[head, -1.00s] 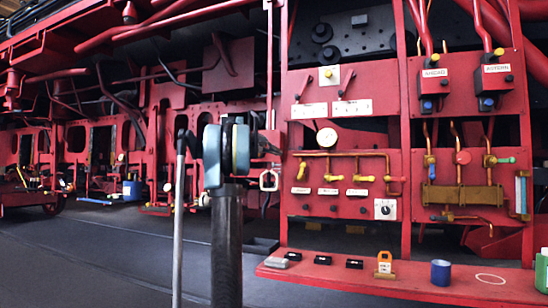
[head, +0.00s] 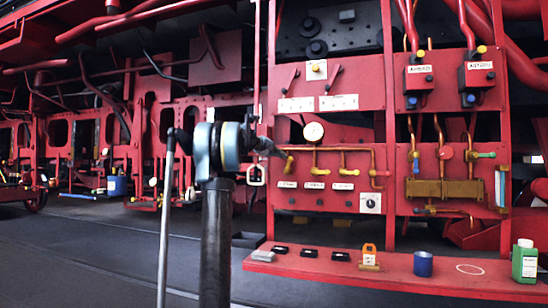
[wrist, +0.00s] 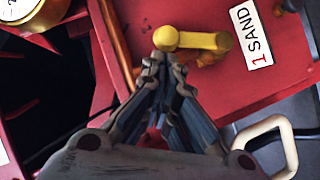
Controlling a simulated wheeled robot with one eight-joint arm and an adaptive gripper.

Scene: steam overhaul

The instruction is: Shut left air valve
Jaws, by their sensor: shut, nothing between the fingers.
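A row of yellow-handled valves is on the red panel. The leftmost yellow valve (head: 289,164) has its handle pointing down, and it also shows in the wrist view (wrist: 192,41) beside a "1 SAND" label (wrist: 251,34). My gripper (head: 281,153) is shut and empty, its fingertips (wrist: 163,62) right at the end of that yellow handle; I cannot tell if they touch. No label reads "left air valve". To the right, a blue-handled valve (head: 415,160), a red-knobbed valve (head: 446,153) and a green-handled valve (head: 484,155) sit on copper pipes.
A pressure gauge (head: 313,131) is above the yellow valves, and a dial (head: 370,203) is at lower right. Open floor lies to the left.

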